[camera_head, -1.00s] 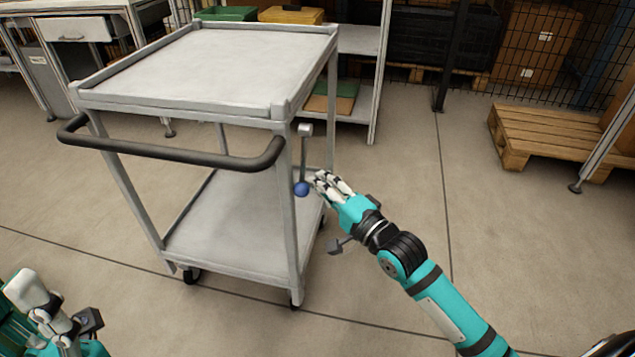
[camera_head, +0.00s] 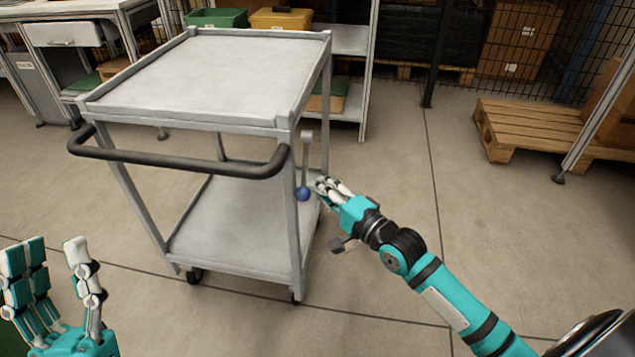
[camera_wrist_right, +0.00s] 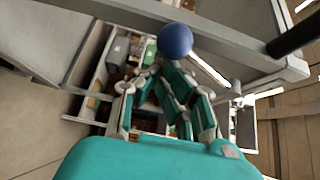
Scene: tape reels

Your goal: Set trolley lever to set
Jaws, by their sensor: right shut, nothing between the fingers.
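The grey trolley (camera_head: 215,75) stands on the floor in the head view, with a black push handle (camera_head: 180,160) at its near side. Its lever (camera_head: 306,160) hangs down from a light block at the right side and ends in a blue ball knob (camera_head: 303,194). My right gripper (camera_head: 322,185) is shut and empty, with its fingertips close beside the knob on its right. In the right wrist view the knob (camera_wrist_right: 174,40) sits just beyond the fingertips; I cannot tell whether they touch. My left gripper (camera_head: 55,250) is open and empty at the lower left, away from the trolley.
A shelf with a green bin (camera_head: 217,18) and a yellow bin (camera_head: 281,18) stands behind the trolley. A workbench (camera_head: 75,32) is at the back left. A wooden pallet (camera_head: 535,125) lies at the right. The floor between trolley and pallet is clear.

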